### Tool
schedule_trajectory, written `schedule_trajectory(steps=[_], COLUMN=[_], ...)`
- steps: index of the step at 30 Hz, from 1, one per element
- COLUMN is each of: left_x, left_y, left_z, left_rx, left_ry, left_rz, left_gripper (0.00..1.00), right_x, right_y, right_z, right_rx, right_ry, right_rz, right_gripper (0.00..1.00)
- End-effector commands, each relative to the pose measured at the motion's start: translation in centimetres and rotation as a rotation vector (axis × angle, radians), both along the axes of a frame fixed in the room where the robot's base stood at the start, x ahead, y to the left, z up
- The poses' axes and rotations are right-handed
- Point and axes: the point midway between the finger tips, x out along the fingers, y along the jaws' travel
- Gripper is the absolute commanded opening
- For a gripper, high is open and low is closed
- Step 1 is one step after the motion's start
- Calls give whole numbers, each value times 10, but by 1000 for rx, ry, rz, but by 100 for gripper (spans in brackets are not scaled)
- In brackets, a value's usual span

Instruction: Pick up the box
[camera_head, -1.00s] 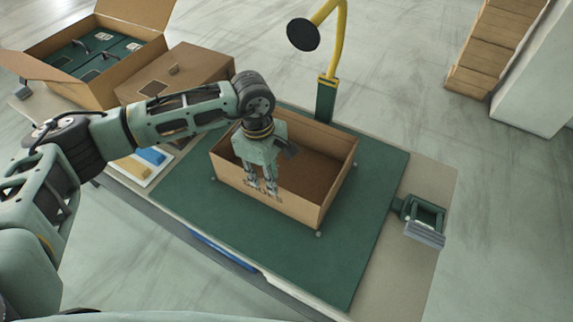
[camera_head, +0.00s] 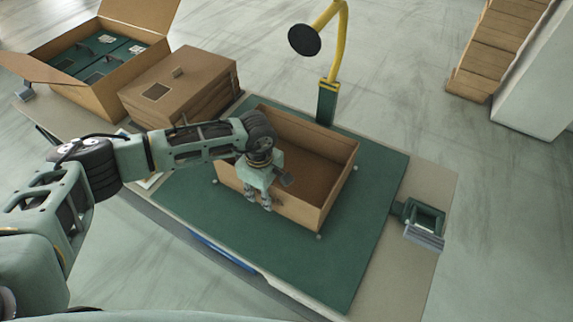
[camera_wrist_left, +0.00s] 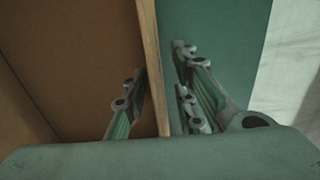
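The open, empty brown cardboard box (camera_head: 296,209) stands on the green mat (camera_head: 330,262) on the table. My left gripper (camera_head: 259,200) reaches down at the box's near wall. In the left wrist view, the top edge of the box wall (camera_wrist_left: 153,60) runs between the fingers of my left gripper (camera_wrist_left: 160,75). One finger is over the box's inside and the other is outside, over the mat. The fingers are apart, with a small gap beside the wall on the outer side; contact is not clear. My right gripper is not in view.
A stack of closed brown boxes (camera_head: 180,82) and an open carton (camera_head: 97,98) holding green boxes stand at the left. A yellow arm (camera_head: 341,45) with a black disc rises behind the box. A green device (camera_head: 424,219) sits at the table's right edge.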

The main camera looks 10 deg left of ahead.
Motion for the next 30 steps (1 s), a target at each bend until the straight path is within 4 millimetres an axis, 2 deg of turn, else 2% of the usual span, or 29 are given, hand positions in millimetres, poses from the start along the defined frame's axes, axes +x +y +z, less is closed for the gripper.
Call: schedule_trajectory(steps=[3,11,30], left_x=[0,0,1], left_y=[0,0,0], left_z=[0,0,3], left_rx=[0,0,-2], left_ry=[0,0,-1], left_rz=[0,0,1], left_gripper=[23,0,0], right_x=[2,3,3], right_y=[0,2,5], right_z=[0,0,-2], right_rx=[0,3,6], right_ry=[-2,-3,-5], right_rz=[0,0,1], right_gripper=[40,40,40])
